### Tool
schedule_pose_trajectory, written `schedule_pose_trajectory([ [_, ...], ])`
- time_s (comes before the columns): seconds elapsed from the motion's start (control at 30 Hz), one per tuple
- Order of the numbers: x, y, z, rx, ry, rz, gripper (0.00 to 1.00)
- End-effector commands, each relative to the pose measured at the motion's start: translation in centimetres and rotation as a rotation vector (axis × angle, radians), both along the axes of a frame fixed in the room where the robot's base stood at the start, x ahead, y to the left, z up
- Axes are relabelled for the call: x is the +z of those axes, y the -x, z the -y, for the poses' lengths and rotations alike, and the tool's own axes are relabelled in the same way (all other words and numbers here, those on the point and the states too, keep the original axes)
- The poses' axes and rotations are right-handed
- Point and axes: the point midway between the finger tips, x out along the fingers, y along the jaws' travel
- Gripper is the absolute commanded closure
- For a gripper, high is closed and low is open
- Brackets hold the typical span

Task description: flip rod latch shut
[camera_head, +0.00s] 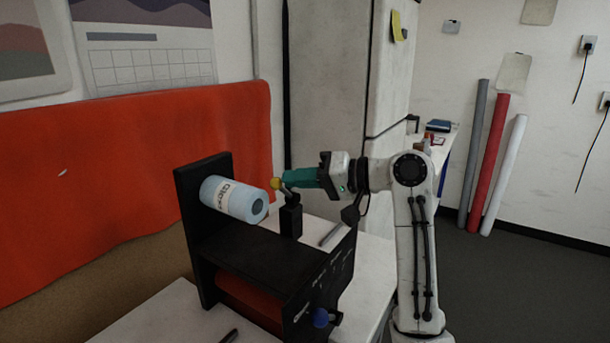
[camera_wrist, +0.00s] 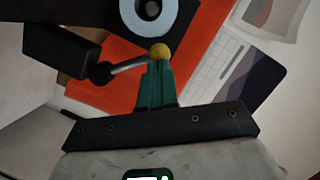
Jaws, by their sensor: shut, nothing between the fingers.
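The rod latch is a short metal rod with a yellow ball knob (camera_head: 276,184), hinged on top of a black post (camera_head: 291,220). In the wrist view, the rod (camera_wrist: 130,64) runs from a dark pivot (camera_wrist: 102,73) to the yellow knob (camera_wrist: 160,51). In the head view, the knob end points left, near the front end of the pale blue film roll (camera_head: 235,199). My gripper (camera_head: 287,178) has teal fingers, shut and empty. Its fingertips (camera_wrist: 158,68) are right at the knob; I cannot tell whether they touch it.
The roll sticks out from a black upright plate (camera_head: 190,215) of the black machine (camera_head: 275,255), which stands on a white table (camera_head: 165,315). A blue knob (camera_head: 320,318) is on its front. A grey rod (camera_head: 332,234) lies behind. An orange sheet (camera_head: 100,190) hangs at left.

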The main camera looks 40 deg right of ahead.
Motion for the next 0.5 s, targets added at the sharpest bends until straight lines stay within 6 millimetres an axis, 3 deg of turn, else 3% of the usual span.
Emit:
schedule_pose_trajectory([
  [0.5,-2.3,0.9,-2.6,0.003,0.416,0.15,1.0],
])
